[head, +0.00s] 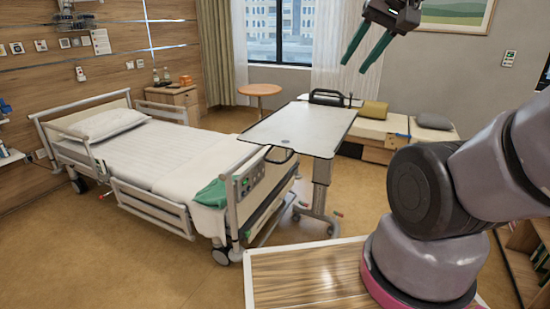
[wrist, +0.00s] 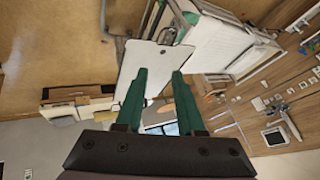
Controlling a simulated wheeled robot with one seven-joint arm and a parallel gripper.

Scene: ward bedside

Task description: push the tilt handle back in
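The overbed table (head: 300,128) has a pale top standing across the foot of the bed. In the wrist view a dark loop (wrist: 168,36) shows at the upper edge of the tabletop (wrist: 150,62). A second black handle-like piece (head: 328,97) stands at the table's far edge. My gripper (head: 354,67) is high above and beyond the table, its green fingers apart and empty. They also show spread in the wrist view (wrist: 159,72), touching nothing.
The bed (head: 150,150) with raised side rails fills the left. A low bench with cushions (head: 375,128) stands behind the table. A round side table (head: 260,90) is near the window. A wood-topped surface (head: 310,280) is in front of me. Floor between it and the bed is clear.

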